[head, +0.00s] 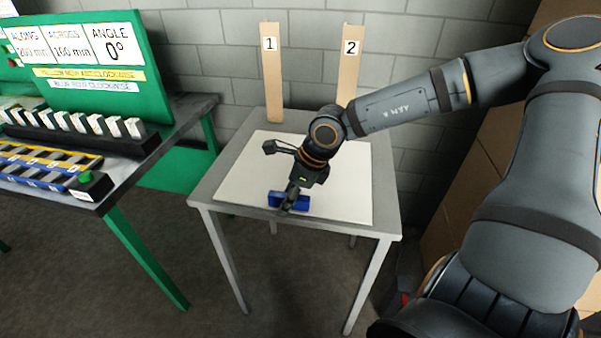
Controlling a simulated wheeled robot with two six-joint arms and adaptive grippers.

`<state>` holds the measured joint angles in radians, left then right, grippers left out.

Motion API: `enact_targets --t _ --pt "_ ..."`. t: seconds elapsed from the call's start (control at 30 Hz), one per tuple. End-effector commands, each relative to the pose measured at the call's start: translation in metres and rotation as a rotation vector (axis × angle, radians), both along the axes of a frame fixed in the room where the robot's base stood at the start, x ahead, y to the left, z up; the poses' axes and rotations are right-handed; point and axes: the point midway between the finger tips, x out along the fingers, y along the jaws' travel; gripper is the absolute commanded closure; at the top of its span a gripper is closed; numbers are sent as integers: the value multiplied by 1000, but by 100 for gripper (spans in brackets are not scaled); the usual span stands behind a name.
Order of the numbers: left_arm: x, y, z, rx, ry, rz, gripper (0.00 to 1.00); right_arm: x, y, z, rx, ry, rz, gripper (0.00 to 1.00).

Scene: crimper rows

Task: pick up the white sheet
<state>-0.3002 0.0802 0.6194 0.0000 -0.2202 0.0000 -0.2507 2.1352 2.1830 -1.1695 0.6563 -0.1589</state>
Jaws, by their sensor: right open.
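The white sheet (345,185) lies flat on the small grey table (382,224) in the middle of the head view. My right gripper (292,197) reaches in from the right and points down over the front part of the sheet. It is open. A blue object (275,199) shows on both sides of its fingertips, near the sheet's front edge. I cannot tell whether the fingers touch it. My wrist and gripper hide the middle of the sheet. My left gripper is not in view.
Two upright boards, numbered 1 (270,75) and 2 (348,70), stand at the table's back edge. At left, a bench (150,150) carries a green sign panel (90,70), a row of white pieces (95,123) and blue and yellow strips (45,165). A block wall is behind.

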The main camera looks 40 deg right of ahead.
Motion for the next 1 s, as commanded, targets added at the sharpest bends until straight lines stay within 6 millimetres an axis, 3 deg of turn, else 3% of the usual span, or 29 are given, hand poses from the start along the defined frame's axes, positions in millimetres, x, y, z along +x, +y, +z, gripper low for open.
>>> enact_targets --t 0.77,1.0 --pt "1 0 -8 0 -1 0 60 0 0 -4 0 1 0 53" --pt "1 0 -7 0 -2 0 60 -1 0 -3 1 2 1 84"
